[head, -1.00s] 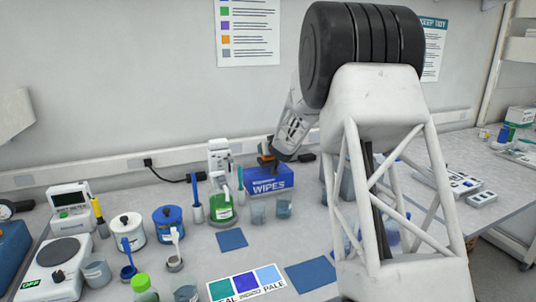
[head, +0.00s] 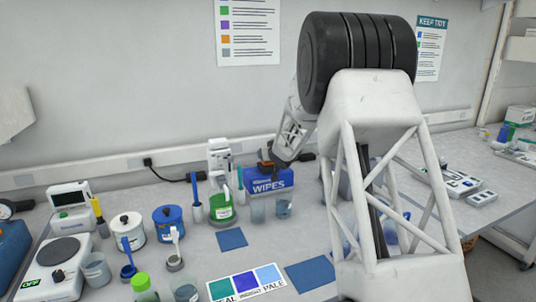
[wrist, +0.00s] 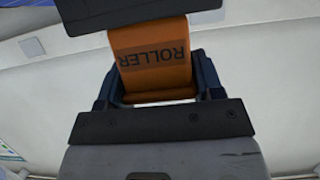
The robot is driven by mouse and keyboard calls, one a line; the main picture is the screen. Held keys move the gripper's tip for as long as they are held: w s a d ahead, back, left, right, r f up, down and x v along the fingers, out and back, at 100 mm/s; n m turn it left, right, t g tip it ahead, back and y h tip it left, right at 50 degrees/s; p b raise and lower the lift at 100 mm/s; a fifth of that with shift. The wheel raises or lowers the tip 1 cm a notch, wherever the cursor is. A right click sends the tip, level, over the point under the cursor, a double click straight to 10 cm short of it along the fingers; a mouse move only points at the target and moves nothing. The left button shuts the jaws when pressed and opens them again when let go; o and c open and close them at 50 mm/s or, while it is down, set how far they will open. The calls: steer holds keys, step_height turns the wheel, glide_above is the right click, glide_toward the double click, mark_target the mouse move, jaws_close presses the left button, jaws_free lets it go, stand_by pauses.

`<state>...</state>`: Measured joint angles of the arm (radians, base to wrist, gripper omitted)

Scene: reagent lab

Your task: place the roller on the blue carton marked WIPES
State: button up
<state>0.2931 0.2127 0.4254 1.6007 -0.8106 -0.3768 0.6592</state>
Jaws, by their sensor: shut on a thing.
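The blue carton marked WIPES (head: 268,187) stands on the bench near the wall in the head view. My gripper (head: 267,164) is at the carton's top, tilted. In the wrist view my gripper (wrist: 160,72) is shut on the orange roller (wrist: 150,48), whose ROLLER label appears upside down. In the head view the roller shows only as a small orange-brown patch. A dark blue shape borders the roller in the wrist view. I cannot tell whether the roller touches the carton.
Blue mats (head: 232,239) lie on the bench. My arm hides part of the bench to the right.

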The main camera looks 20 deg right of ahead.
steer(key=shift+f, duration=0.55)
steer(key=shift+s+f, duration=0.1)
steer(key=shift+f, duration=0.05)
steer(key=shift+c, duration=0.9)
steer(key=o, duration=1)
steer(key=shift+f, duration=0.1)
steer(key=shift+o, duration=1.3)
steer(key=shift+r, duration=0.25)
steer(key=shift+r, duration=0.2)
steer(key=shift+r, duration=0.6)
steer(key=shift+v, duration=5.9)
